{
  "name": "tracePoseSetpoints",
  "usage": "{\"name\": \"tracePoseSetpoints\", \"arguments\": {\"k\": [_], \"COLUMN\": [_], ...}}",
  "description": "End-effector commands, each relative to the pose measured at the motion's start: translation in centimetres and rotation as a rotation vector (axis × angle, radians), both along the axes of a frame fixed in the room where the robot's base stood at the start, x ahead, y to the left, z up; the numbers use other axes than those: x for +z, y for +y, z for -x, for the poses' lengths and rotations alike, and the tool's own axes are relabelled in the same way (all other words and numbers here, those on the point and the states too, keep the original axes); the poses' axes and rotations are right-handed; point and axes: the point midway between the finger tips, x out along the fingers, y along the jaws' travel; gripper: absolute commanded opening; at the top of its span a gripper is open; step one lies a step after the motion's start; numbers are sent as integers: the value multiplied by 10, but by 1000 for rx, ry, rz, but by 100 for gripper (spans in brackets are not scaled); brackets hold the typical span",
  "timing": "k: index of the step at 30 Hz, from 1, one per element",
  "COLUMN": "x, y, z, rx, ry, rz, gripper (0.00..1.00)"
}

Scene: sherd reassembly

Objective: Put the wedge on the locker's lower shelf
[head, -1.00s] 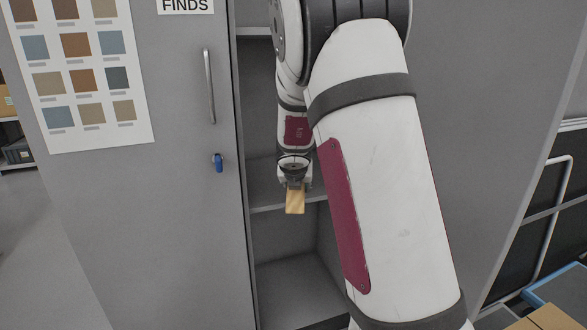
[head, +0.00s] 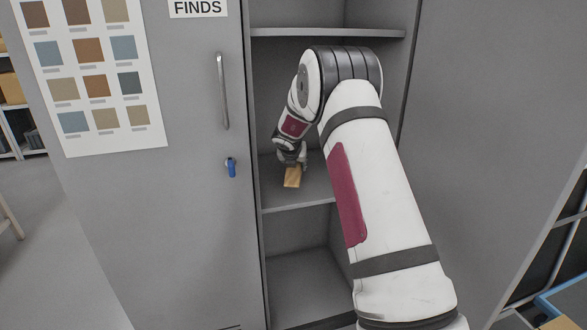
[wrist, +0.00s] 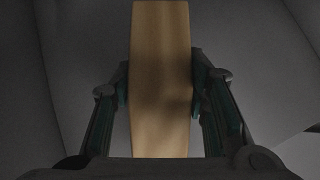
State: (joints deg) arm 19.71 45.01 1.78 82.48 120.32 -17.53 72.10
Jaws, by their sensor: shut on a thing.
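The wedge is a tan wooden block (head: 292,177), held in my gripper (head: 292,162) inside the open part of the grey locker (head: 257,235). In the wrist view the wedge (wrist: 161,75) stands lengthwise between the two fingers (wrist: 161,85), which press on its sides. In the head view the wedge shows over the locker's middle shelf (head: 305,197), near that shelf's left part. I cannot tell whether it touches the shelf. Below this shelf is the locker's bottom surface (head: 300,280), bare where it shows. My arm hides the right part of the locker's inside.
A higher shelf (head: 330,33) crosses the locker above my arm. The grey door panel (head: 195,220) at the left carries a handle (head: 222,90), a blue key tag (head: 231,168), a colour chart (head: 95,80) and a FINDS sign (head: 198,8). A grey panel (head: 480,150) bounds the right.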

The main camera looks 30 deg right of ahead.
Motion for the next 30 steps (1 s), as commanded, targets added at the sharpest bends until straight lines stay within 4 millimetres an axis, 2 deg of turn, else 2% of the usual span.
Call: {"name": "tracePoseSetpoints", "arguments": {"k": [9, 13, 16, 28, 29, 30], "x": [-3, -27, -38, -41, -40, -40], "y": [-4, -2, -3, -3, -3, -3], "z": [-18, -17, -17, -16, -16, -16], "rx": [-1, 2, 1, 1, 1, 1], "ry": [0, 4, 1, 0, 1, 1], "rz": [-1, 2, 0, 1, 0, 0], "gripper": [3, 3, 3, 3, 48, 57]}}
